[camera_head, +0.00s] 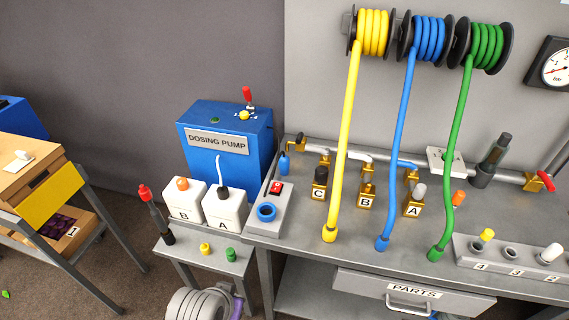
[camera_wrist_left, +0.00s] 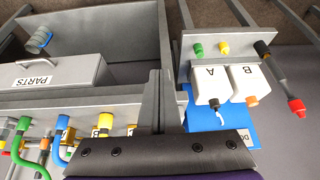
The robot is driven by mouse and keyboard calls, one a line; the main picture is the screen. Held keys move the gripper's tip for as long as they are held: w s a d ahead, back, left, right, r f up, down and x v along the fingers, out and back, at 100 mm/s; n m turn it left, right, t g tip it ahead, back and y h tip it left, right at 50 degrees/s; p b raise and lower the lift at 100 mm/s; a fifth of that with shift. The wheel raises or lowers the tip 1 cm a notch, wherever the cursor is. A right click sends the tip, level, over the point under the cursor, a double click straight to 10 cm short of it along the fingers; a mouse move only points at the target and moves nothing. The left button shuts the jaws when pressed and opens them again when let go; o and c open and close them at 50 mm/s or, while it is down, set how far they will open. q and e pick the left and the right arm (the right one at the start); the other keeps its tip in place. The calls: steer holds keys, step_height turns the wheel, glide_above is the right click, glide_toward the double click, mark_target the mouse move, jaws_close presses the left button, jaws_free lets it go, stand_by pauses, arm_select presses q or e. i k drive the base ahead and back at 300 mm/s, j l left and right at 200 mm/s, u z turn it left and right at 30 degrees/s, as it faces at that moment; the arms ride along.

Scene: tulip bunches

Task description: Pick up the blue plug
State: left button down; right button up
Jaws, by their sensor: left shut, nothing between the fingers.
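A small blue piece (camera_head: 283,163) with a narrow top stands at the back left of the bench, by a brass elbow. A blue round part (camera_head: 265,211) with a dark centre sits on the grey switch box. I cannot tell which of these is the blue plug. A yellow plug (camera_head: 205,249) and a green plug (camera_head: 231,254) are on the low side stand; they also show in the wrist view. My left gripper (camera_wrist_left: 154,74) is shut and empty, apart from all of these. In the head view its fingertips are not clearly visible. My right gripper is not in view.
The side stand (camera_head: 180,248) also holds white bottles B (camera_head: 184,201) and A (camera_head: 225,208) and a red-tipped dark rod (camera_head: 155,216). A blue dosing pump (camera_head: 228,141) is behind. Yellow, blue and green hoses (camera_head: 401,140) hang in front of the bench fittings.

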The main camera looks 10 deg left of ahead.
mark_target(283, 162)
steer(key=i+l+u, duration=0.5)
steer(key=l, duration=0.35)
steer(key=i+u, duration=0.1)
steer(key=i, duration=0.3)
